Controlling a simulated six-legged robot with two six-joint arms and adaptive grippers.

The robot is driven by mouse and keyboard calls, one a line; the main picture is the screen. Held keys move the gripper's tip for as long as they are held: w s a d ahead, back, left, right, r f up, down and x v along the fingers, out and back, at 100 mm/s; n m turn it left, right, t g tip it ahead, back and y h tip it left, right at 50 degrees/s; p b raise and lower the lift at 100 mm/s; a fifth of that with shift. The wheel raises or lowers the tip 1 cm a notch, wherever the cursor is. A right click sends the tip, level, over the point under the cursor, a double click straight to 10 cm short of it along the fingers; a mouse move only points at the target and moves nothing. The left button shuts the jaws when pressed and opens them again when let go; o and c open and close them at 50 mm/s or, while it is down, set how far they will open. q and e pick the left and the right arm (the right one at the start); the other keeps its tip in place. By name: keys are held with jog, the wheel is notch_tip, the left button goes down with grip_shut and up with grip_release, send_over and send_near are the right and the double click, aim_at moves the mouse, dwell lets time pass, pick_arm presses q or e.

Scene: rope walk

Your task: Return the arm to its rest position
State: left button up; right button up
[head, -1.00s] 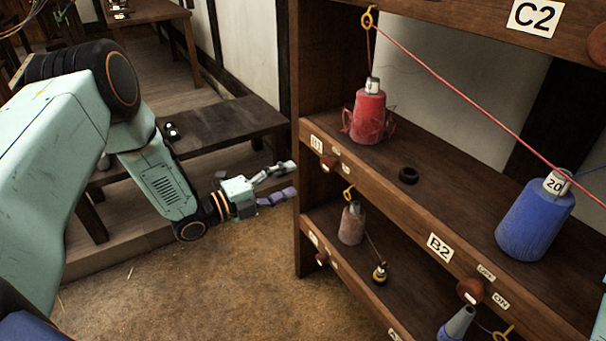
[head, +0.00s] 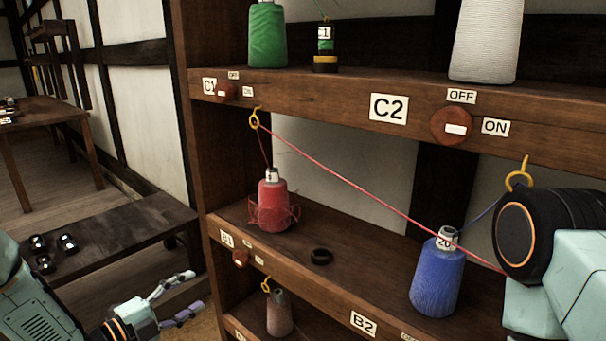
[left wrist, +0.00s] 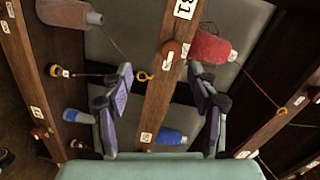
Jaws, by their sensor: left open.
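My left gripper (head: 194,290) is open and empty at the lower left of the head view, in front of the shelf's left upright and touching nothing I can see. In the left wrist view its two fingers (left wrist: 160,72) stand apart, with the shelf rack behind them. My left forearm (head: 38,312) is partly cut off by the picture edge. An arm link of mine (head: 570,275) covers the right edge of the head view. My right gripper does not show.
A wooden shelf rack (head: 300,108) fills the right. A low bench (head: 115,232) stands left.

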pick_arm(q)
jog(key=s+d+f+n+g+y, duration=0.3)
jog(key=s+f+n+g+y, duration=0.35)
jog(key=s+f+n, duration=1)
jog(key=s+d+n+g+y, duration=0.1)
jog(key=s+n+g+y, duration=0.2)
jog(key=s, duration=1.9)
jog(key=n+g, duration=0.2)
jog(key=g, duration=0.2)
jog(key=shift+d+f+n+g, duration=0.15)
jog(key=shift+f+n+g, duration=0.2)
jog(key=shift+f, duration=0.05)
jog(key=shift+c, duration=0.4)
jog(key=shift+w, duration=0.1)
jog(key=c, duration=0.4)
jog(key=shift+w+d, duration=0.15)
